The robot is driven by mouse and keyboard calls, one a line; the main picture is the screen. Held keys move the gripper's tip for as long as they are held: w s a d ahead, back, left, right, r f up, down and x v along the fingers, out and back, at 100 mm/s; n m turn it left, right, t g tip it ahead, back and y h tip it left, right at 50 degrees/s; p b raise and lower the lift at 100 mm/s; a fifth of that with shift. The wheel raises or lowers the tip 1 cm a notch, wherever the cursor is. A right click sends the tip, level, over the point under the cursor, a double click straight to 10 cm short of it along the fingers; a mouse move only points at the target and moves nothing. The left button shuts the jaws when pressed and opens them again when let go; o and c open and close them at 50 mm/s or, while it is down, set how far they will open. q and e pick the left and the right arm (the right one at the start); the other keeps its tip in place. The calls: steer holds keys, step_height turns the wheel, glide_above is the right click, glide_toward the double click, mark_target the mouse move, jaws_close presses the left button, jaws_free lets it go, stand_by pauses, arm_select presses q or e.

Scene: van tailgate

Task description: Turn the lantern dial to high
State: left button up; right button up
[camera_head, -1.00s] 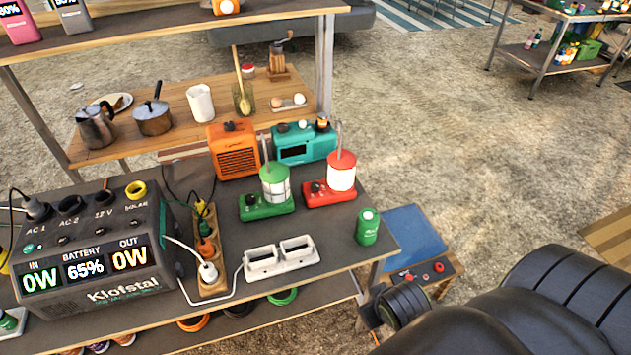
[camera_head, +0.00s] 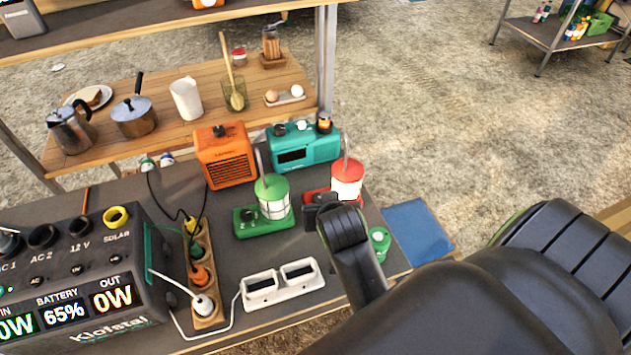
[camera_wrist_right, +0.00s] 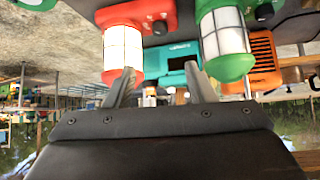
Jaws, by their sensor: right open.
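A red lantern (camera_head: 347,178) with a bright white globe stands near the right end of the grey table. Its base is partly hidden behind my right gripper (camera_head: 322,208). In the right wrist view this lantern (camera_wrist_right: 123,50) appears upside down, with a dark dial (camera_wrist_right: 160,27) on its red base. A green lantern (camera_head: 273,188) stands to its left, with a dark dial (camera_head: 249,213) on its base. It also shows in the right wrist view (camera_wrist_right: 226,45). The right gripper's fingers (camera_wrist_right: 160,86) are apart and empty, on the red lantern's side. My left gripper is out of view.
An orange heater-like box (camera_head: 226,160) and a teal radio (camera_head: 305,150) stand behind the lanterns. A white double holder (camera_head: 284,284), a power strip (camera_head: 203,262) and a power station (camera_head: 75,285) are to the left. A green canister (camera_head: 380,240) stands beside my right arm.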

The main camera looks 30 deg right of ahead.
glide_toward(317, 197)
steer(key=x, duration=0.6)
steer(key=shift+w+d+f, duration=0.2)
steer(key=shift+d, duration=0.1)
steer(key=shift+w+d+f, duration=0.2)
steer(key=shift+w+f, duration=0.25)
steer(key=shift+f, duration=0.05)
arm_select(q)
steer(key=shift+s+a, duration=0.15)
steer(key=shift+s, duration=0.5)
arm_select(e)
steer(key=shift+w+f, duration=0.2)
